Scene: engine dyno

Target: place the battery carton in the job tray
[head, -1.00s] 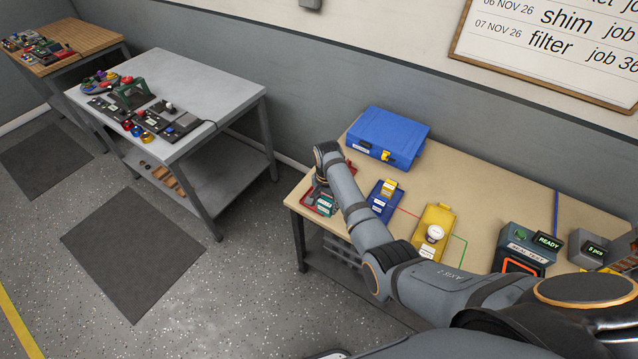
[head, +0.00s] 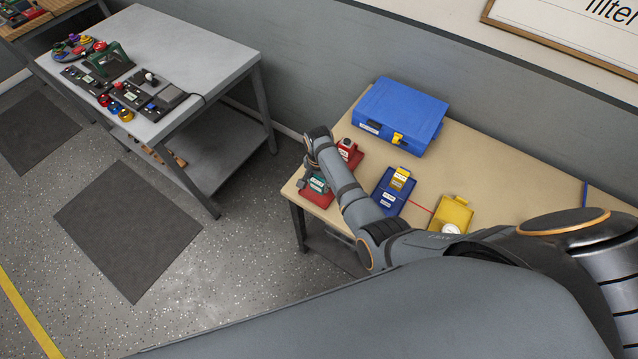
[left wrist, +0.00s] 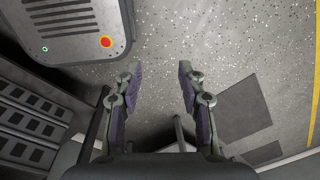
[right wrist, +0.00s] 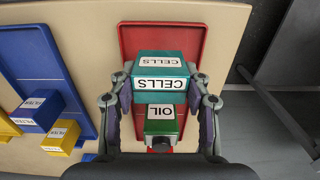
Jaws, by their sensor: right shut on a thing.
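The battery carton is a teal box labelled CELLS (right wrist: 160,68), and my right gripper (right wrist: 163,98) is shut on it. In the head view the carton (head: 318,185) shows low beside my right gripper (head: 310,178), at the front of a red tray (right wrist: 130,38). The carton lies over this red tray (head: 322,202); I cannot tell whether it touches the tray floor. A green OIL box (right wrist: 160,122) is in the tray right beside the carton. My left gripper (left wrist: 158,85) is open and empty above the floor, and is outside the head view.
A blue tray (head: 384,206) with FILTER boxes stands beside the red one. A yellow tray (head: 455,208) is further right, and a blue case (head: 402,115) is behind. The table's edge is close to the red tray. A grey bench (head: 185,50) stands left.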

